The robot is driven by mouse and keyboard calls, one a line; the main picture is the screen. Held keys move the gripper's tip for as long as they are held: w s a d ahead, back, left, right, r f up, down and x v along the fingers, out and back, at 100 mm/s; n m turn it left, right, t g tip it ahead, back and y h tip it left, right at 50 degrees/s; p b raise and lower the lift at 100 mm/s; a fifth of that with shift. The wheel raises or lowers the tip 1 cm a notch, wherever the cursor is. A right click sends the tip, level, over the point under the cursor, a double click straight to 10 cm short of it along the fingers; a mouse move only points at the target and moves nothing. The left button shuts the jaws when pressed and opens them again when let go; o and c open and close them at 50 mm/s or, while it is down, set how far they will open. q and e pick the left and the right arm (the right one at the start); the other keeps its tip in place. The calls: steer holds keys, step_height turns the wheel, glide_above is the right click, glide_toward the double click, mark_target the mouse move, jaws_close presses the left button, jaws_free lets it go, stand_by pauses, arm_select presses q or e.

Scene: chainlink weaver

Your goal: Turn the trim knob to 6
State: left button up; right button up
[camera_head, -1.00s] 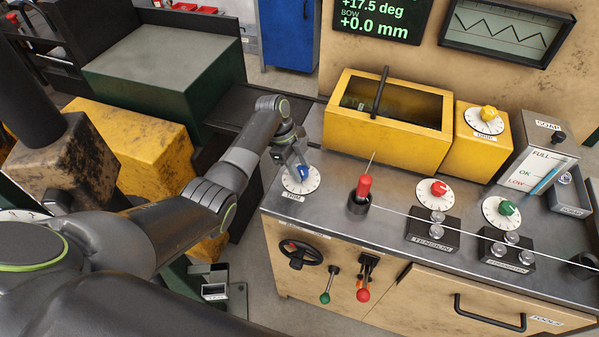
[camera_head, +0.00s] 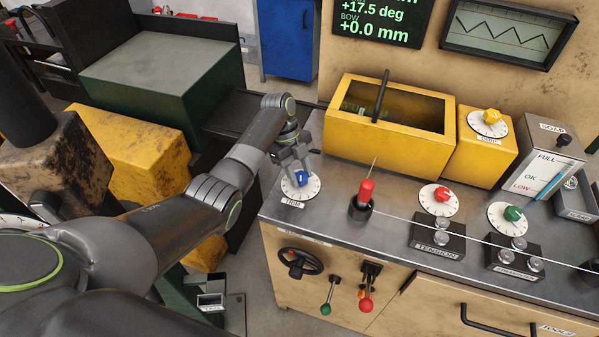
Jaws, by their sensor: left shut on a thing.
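The trim knob is blue (camera_head: 301,178) and sits on a white round dial (camera_head: 297,188) at the left end of the metal bench top. A label reading TRIM stands in front of it. My left gripper (camera_head: 298,172) points down over the dial, with its fingers shut on the blue knob. The fingers hide part of the knob and the far side of the dial. The scale marks are too small to read, so I cannot tell the knob's setting. My right gripper is not in view.
A red-handled spike in a black holder (camera_head: 360,209) stands right of the dial. A yellow open box (camera_head: 390,145) is behind. Red (camera_head: 442,195) and green (camera_head: 513,213) knobs sit further right, with a wire across. A screen (camera_head: 382,20) reads +17.5 deg and +0.0 mm.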

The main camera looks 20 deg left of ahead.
arm_select(q)
steer(key=o, duration=1)
steer(key=p+v, duration=0.4)
steer(key=v, duration=1.3)
steer(key=shift+a+r, duration=0.1)
steer(key=shift+a, duration=0.05)
